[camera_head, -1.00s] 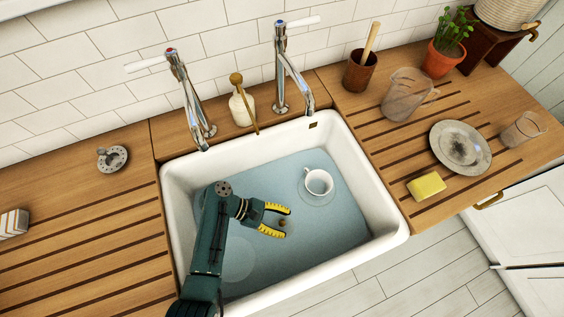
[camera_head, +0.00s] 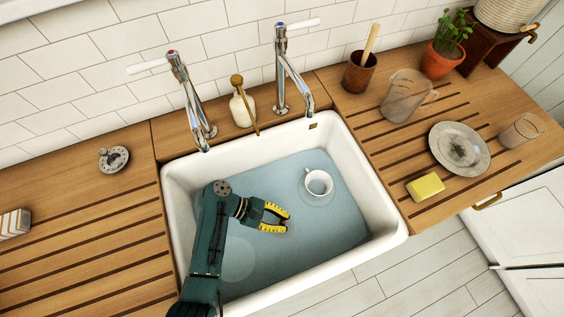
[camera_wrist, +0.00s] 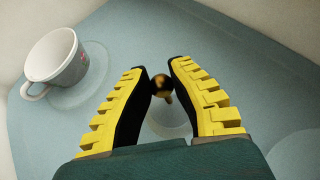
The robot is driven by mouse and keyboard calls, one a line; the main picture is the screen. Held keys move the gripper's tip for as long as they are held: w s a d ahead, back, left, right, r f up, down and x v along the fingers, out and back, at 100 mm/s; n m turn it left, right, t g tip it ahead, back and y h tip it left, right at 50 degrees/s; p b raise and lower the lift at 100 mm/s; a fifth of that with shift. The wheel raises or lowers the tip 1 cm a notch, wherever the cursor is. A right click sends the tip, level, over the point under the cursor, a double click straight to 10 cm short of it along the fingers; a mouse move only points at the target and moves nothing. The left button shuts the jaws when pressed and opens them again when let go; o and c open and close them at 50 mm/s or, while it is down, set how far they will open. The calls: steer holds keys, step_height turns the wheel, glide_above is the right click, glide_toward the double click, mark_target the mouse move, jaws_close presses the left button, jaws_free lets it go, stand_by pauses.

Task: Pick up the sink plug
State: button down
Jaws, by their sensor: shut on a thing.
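The sink plug shows in the wrist view as a small round brass knob (camera_wrist: 161,84) with a short stem below it, in the water-filled sink. My gripper (camera_head: 287,222) is low in the sink, its yellow-padded fingers closed in from both sides. In the wrist view my gripper (camera_wrist: 158,77) has its fingertips on the knob, one on each side, shut on it. In the head view the knob is mostly hidden by the fingers. Whether the plug has left the sink floor cannot be told.
A white cup (camera_head: 319,182) on a saucer stands in the sink, right of my gripper. The white sink rim (camera_head: 383,185) surrounds the arm. Two taps (camera_head: 190,100) rise behind. A soap bottle (camera_head: 242,107) stands between them. A yellow sponge (camera_head: 426,187) lies on the right drainboard.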

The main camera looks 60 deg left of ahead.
mark_target(282, 222)
step_height(282, 222, up, 16)
steer(key=r+p, duration=0.1)
steer(key=p, duration=0.3)
steer(key=s+a+p, duration=0.8)
steer(key=s+a, duration=0.4)
steer(key=s, duration=0.1)
steer(key=shift+s+f, duration=0.3)
steer(key=shift+d, duration=0.1)
